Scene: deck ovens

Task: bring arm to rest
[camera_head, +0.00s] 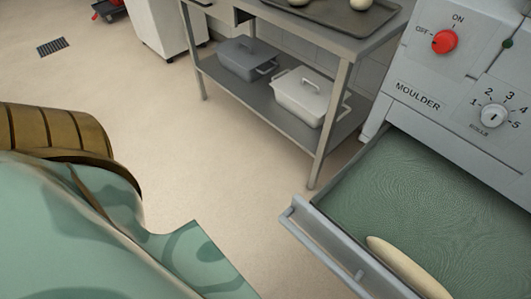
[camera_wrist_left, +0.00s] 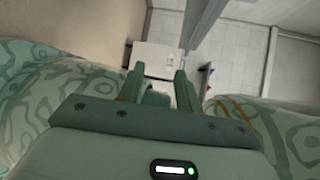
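My left gripper (camera_wrist_left: 158,88) shows in the left wrist view. Its two fingers stand apart with a gap between them, and I see nothing held there. In the head view, a patterned green part of my own arm fills the lower left, and no gripper shows. My right gripper is in neither view. The moulder (camera_head: 455,75) stands at the right of the head view, with a red on/off knob (camera_head: 444,41) and a white rolls dial (camera_head: 493,116). A pale dough piece (camera_head: 408,268) lies in its green-lined tray (camera_head: 440,205).
A metal table (camera_head: 345,47) holds a dark tray (camera_head: 322,17) with dough balls on top. A grey lidded dish (camera_head: 247,58) and a white lidded dish (camera_head: 305,97) sit on its lower shelf. The tray's handle (camera_head: 325,255) juts over the floor. Open floor (camera_head: 215,160) lies between.

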